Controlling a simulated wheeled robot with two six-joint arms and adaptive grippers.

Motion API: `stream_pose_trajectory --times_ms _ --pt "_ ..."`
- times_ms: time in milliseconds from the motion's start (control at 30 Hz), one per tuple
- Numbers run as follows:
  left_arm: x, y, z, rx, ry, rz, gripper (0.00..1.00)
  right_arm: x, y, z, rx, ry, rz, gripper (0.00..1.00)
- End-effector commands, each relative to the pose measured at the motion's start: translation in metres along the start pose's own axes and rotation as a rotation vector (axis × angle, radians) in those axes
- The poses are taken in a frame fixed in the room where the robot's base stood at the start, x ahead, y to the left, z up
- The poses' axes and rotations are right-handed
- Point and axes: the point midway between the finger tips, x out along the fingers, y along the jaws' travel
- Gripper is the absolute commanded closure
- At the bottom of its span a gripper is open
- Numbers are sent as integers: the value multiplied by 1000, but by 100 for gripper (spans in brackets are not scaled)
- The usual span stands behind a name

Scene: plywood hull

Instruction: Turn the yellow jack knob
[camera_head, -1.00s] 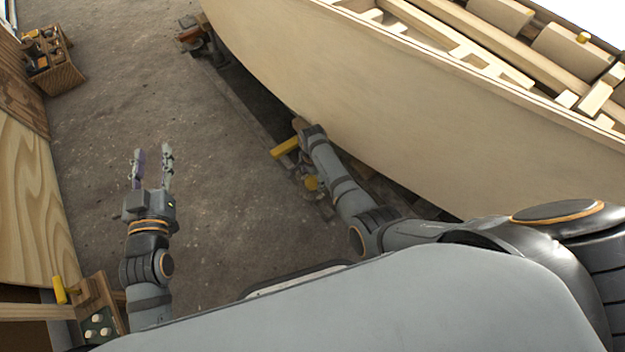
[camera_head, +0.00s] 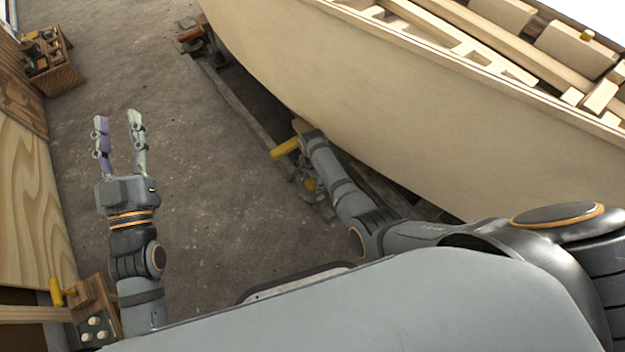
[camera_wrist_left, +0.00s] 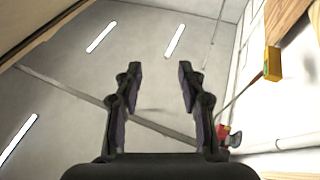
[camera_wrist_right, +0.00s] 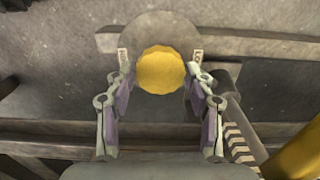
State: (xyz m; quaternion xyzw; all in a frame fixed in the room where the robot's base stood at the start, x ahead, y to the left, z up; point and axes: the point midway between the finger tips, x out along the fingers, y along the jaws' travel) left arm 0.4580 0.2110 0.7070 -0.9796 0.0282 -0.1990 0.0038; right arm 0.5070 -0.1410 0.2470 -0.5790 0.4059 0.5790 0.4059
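The yellow jack knob (camera_wrist_right: 160,70) is round with a scalloped edge and sits in front of a grey round plate in the right wrist view. My right gripper (camera_wrist_right: 160,72) is open, with one finger on each side of the knob. Narrow gaps show between the fingertips and the knob. In the head view, part of the yellow knob (camera_head: 310,184) shows beside my right forearm, low under the hull; the right fingers are hidden there. My left gripper (camera_head: 118,118) is open and empty, raised at the left, far from the jack.
The plywood hull (camera_head: 400,110) overhangs the jack area. A thick yellow bar (camera_head: 285,148) lies close to my right arm; yellow also shows at the right wrist view's lower right. A wooden crate (camera_head: 55,78) stands far left. Bare floor lies between my arms.

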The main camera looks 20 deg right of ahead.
Motion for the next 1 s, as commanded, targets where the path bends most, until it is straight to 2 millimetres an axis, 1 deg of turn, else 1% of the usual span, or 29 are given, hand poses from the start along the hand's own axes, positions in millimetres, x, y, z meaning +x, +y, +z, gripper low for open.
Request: stream_pose_trajectory --times_ms 33,200,233,367,467,667,767,800,867,900,967,1000 --pt "0 0 0 0 -1 0 60 0 0 0 0 0 0 58" --pt "0 0 0 0 -2 0 60 0 0 0 0 0 1 81" --pt "0 0 1 0 -2 0 60 0 0 0 0 0 1 82" --pt "0 0 1 -1 -5 0 60 0 0 0 -3 0 1 82" --pt "0 0 5 -3 -29 0 60 0 0 0 -14 0 2 82" --pt "-16 0 55 -19 -238 -2 60 -2 0 0 -73 0 2 82" --pt "-32 2 87 -30 -383 -1 60 -2 0 0 -120 -1 3 82" --pt "-40 2 101 -35 -447 -1 60 -2 0 0 -142 0 2 82" --pt "-56 4 122 -44 -548 1 60 -2 0 0 -177 -1 2 82" --pt "-67 5 135 -51 -616 3 60 -2 0 0 -200 0 2 82" --pt "-85 7 153 -59 -715 6 60 -2 1 0 -237 -1 3 82" --pt "-98 8 164 -65 -779 8 60 -2 0 0 -260 -1 3 82"
